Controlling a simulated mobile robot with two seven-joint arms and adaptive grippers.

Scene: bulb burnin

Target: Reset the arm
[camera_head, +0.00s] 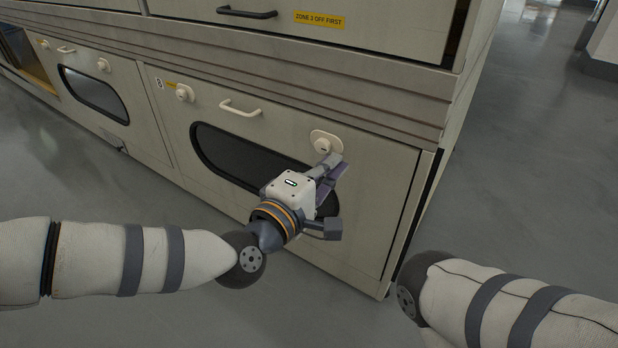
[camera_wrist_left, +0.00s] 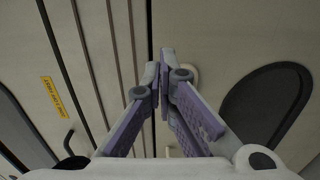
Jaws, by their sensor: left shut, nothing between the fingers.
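My left arm (camera_head: 140,260) comes in from the left. Its gripper (camera_head: 338,166) is in front of the closed lower right door (camera_head: 295,140), just below the round cream latch (camera_head: 325,143) at the door's upper right. In the left wrist view the purple-padded fingers (camera_wrist_left: 163,78) meet at their tips, with nothing between them. The latch (camera_wrist_left: 191,76) shows partly behind them there; whether they touch it I cannot tell. My right arm (camera_head: 520,305) shows at the lower right, and its gripper is out of view.
The cabinet has another closed door with a dark oval window (camera_head: 95,92) at left and an open bay (camera_head: 25,60) at the far left. Handles (camera_head: 240,108) stick out from its front. Grey floor (camera_head: 530,130) is clear to the right.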

